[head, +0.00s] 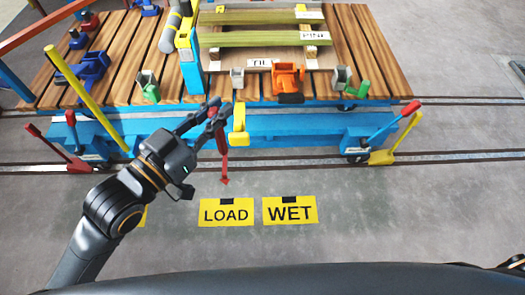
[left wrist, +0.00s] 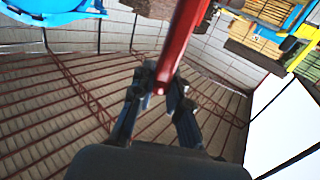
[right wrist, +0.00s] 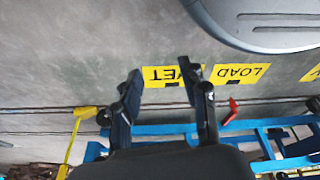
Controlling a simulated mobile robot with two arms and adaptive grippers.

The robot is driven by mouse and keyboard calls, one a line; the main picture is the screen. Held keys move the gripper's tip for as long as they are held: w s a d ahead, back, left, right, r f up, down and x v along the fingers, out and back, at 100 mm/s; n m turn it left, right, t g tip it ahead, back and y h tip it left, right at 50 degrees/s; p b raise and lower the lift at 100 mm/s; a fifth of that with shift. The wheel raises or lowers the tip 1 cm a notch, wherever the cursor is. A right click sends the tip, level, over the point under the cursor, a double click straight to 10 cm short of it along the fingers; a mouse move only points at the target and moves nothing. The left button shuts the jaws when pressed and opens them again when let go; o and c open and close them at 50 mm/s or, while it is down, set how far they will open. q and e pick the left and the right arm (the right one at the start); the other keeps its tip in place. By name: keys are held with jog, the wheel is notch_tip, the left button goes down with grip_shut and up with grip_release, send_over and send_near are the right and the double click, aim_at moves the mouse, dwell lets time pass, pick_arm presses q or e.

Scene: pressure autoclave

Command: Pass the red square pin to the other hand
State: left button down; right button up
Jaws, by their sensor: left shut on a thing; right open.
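The red square pin (head: 223,155) is a long red bar hanging nearly upright in front of the cart, with a pointed lower end in the head view. My left gripper (head: 214,112) is shut on its upper part. In the left wrist view the pin (left wrist: 186,35) runs up out of the picture from between the fingertips (left wrist: 163,90). My right gripper (right wrist: 165,85) is open and empty in the right wrist view, over the grey floor. Its fingers do not show in the head view. A small red piece (right wrist: 232,112) shows right of its fingers; I cannot tell if it is the pin.
A blue cart (head: 290,133) with a wooden slatted deck (head: 365,60) stands on floor rails behind the pin. It carries stacked planks (head: 262,38) and several coloured fittings. Yellow LOAD (head: 226,216) and WET (head: 290,214) signs lie on the floor. The floor to the right is clear.

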aim_at(222, 133)
jog(key=w+r+t+y, duration=0.1)
jog(key=w+r+t, duration=0.1)
jog(key=w+r, duration=0.35)
jog(key=w+r+t, duration=0.1)
jog(key=w+r, duration=0.2)
jog(key=w, duration=0.5)
jog(key=w+a+r+n+t+y, duration=0.1)
jog(key=w+a+r+t, duration=0.15)
jog(key=w+r, duration=0.4)
jog(key=w+a+r+n+t+y, duration=0.15)
jog(key=w+a+r, duration=0.25)
jog(key=r, duration=0.6)
jog(key=a+r+n+t+y, duration=0.15)
jog(key=a+r, duration=0.25)
jog(key=r, duration=0.5)
jog(key=a+r+n+y, duration=0.1)
jog(key=a+r+y, duration=0.3)
jog(key=r, duration=0.5)
jog(key=s+a+r+n+y, duration=0.15)
jog(key=s+a+r, duration=0.25)
jog(key=r, duration=0.5)
jog(key=s+a+r+n+y, duration=0.1)
jog(key=s+a+r+y, duration=0.25)
jog(key=r, duration=0.55)
jog(key=x, duration=1.2)
jog(key=shift+s+f, duration=0.1)
jog(key=shift+f, duration=0.2)
